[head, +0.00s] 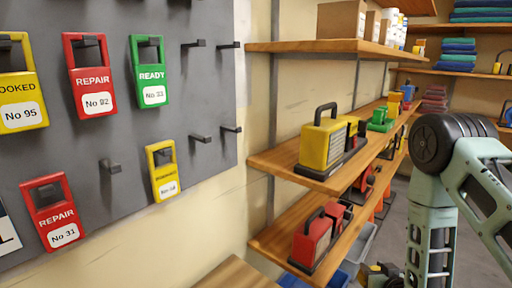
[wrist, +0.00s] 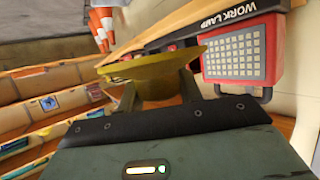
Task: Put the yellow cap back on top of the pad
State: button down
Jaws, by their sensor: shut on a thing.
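The yellow cap (wrist: 155,68), a wide shallow dish-like piece with a thin flared rim, is held in my gripper (wrist: 160,92) in the wrist view. The fingers are shut on its narrower lower part, and it looks tilted in that view. The cap partly hides the fingertips. I cannot pick out the pad in either view. In the head view my arm is at the right, and I cannot clearly make out my gripper there.
A red work lamp (wrist: 236,52) is close beside the cap in the wrist view. Orange-white cones (wrist: 101,25) stand beyond. In the head view, wooden shelves hold a yellow lamp (head: 322,146) and a red lamp (head: 312,238). A grey tag board (head: 120,130) hangs at left.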

notch_tip(320, 180, down, 10)
jog(key=b, duration=1)
notch_tip(320, 180, up, 27)
jog(key=p, duration=2.6)
send_over(374, 267)
jog(key=v, duration=0.4)
jog(key=shift+s+r, duration=0.1)
jog(key=shift+s, duration=0.3)
